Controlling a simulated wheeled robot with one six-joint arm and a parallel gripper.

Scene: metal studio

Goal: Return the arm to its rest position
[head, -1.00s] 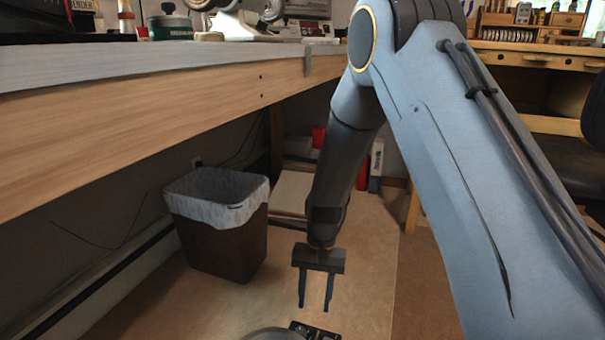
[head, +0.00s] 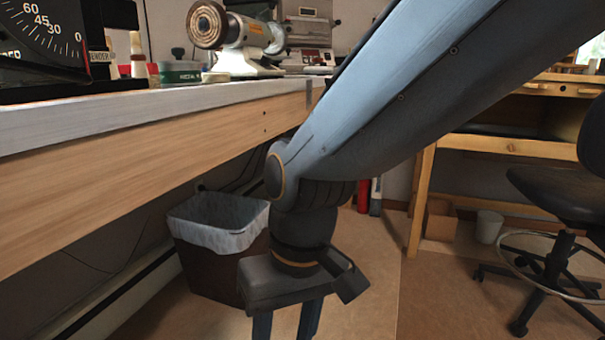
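My gripper (head: 286,325) hangs at the lower middle of the head view, pointing down. Its two fingers stand apart with a gap between them and nothing visible in the gap. The fingertips run off the bottom edge of the picture. My arm is folded, with its blue-grey link running from the upper right down to the dark wrist. The gripper is in front of a dark brown bin and hides the bin's lower right part.
The bin (head: 200,262) with a pale liner stands under the long workbench (head: 150,143) on the left. A bench grinder (head: 245,40) sits on that bench. A black stool (head: 550,190) stands at the right. Floor (head: 440,305) between gripper and stool is clear.

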